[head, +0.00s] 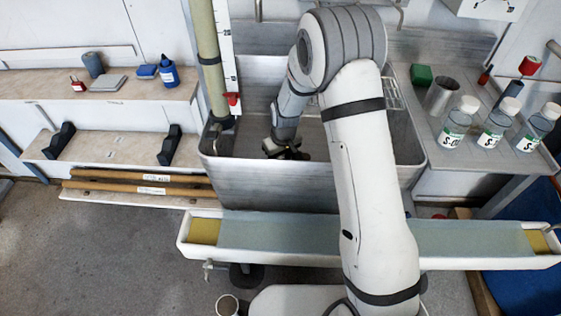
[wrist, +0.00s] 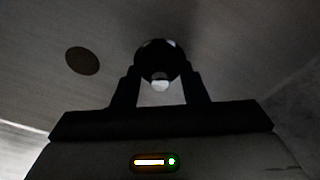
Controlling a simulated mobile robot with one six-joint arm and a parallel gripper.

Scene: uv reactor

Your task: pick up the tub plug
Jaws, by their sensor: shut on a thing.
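The tub plug (wrist: 155,52) is a dark round piece with a pale knob, between the fingertips of my gripper (wrist: 159,82) in the wrist view. The gripper is shut on it. In the head view my gripper (head: 288,152) reaches down inside the metal tub (head: 270,186), and the plug cannot be told apart from the dark fingers. A dark round spot (wrist: 82,61), perhaps the drain hole, shows in the tub floor left of the plug. I cannot tell whether the plug touches the floor.
A long white trough (head: 300,235) runs in front of the tub.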

